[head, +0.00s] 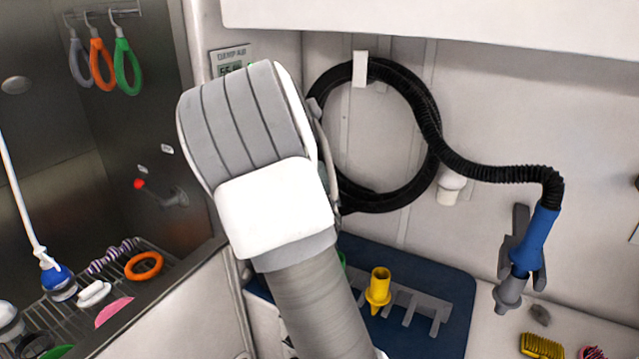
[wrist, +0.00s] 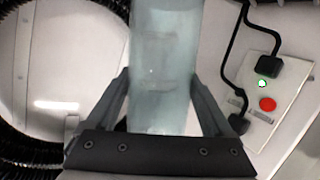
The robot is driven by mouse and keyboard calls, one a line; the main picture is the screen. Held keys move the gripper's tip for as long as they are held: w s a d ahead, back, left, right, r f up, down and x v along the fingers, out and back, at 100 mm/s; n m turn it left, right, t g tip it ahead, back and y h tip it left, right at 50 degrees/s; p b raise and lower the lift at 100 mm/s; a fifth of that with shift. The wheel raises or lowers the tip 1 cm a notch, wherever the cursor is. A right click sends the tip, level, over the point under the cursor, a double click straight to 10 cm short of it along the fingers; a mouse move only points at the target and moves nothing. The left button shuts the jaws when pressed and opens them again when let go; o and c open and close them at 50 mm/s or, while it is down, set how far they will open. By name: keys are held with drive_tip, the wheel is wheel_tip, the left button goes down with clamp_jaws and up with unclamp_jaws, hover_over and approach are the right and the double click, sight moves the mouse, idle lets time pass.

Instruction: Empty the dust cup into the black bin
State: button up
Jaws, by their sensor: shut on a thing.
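In the wrist view, the dust cup (wrist: 166,65) is a clear, pale blue-grey cylinder. It stands between the two dark fingers of my gripper (wrist: 165,100), which is shut on it. The top of the cup runs out of the picture, and I cannot tell whether there is dust in it. In the head view, my own arm fills the middle and hides both gripper and cup. The black bin is not in either view.
A coiled black hose (head: 430,112) hangs on the wall, ending in a blue nozzle (head: 535,240) in a grey holder. A yellow nozzle (head: 379,288) sits in a grey rack on a dark blue mat (head: 452,300). A metal tub with a wire rack (head: 75,318) is left.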

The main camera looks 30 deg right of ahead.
drive_tip(key=f+n+h+p, duration=0.1)
drive_tip(key=n, duration=0.1)
drive_tip(key=a+f+n+h+p, duration=0.1)
drive_tip(key=n, duration=0.1)
drive_tip(key=shift+w, duration=0.2)
wheel_tip(320, 180, down, 3)
drive_tip(key=n, duration=0.2)
drive_tip(key=n+h, duration=0.1)
drive_tip(key=shift+w+a+r+n+h+b, duration=0.1)
drive_tip(key=shift+r+n+h+b, duration=0.1)
drive_tip(key=shift+n+h+b, duration=0.15)
drive_tip(key=n+b, duration=0.1)
drive_tip(key=f+n+h+b, duration=0.1)
drive_tip(key=n, duration=0.1)
drive_tip(key=shift+a+f+t, duration=0.15)
drive_tip(key=shift+f+t, duration=0.15)
drive_tip(key=shift+f+n+b, duration=0.35)
drive_tip(key=shift+n+b, duration=0.1)
drive_tip(key=shift+b, duration=0.25)
drive_tip(key=f+n+b, duration=0.1)
drive_tip(key=n+b, duration=0.1)
drive_tip(key=n+t+b, duration=0.1)
drive_tip(key=n+b, duration=0.1)
drive_tip(key=shift+f+h+b, duration=0.3)
drive_tip(key=shift+f+h, duration=0.05)
drive_tip(key=shift+f, duration=0.05)
drive_tip(key=shift+f+n+t+b, duration=0.1)
drive_tip(key=shift+n+t+b, duration=0.2)
drive_tip(key=shift+n+b, duration=0.45)
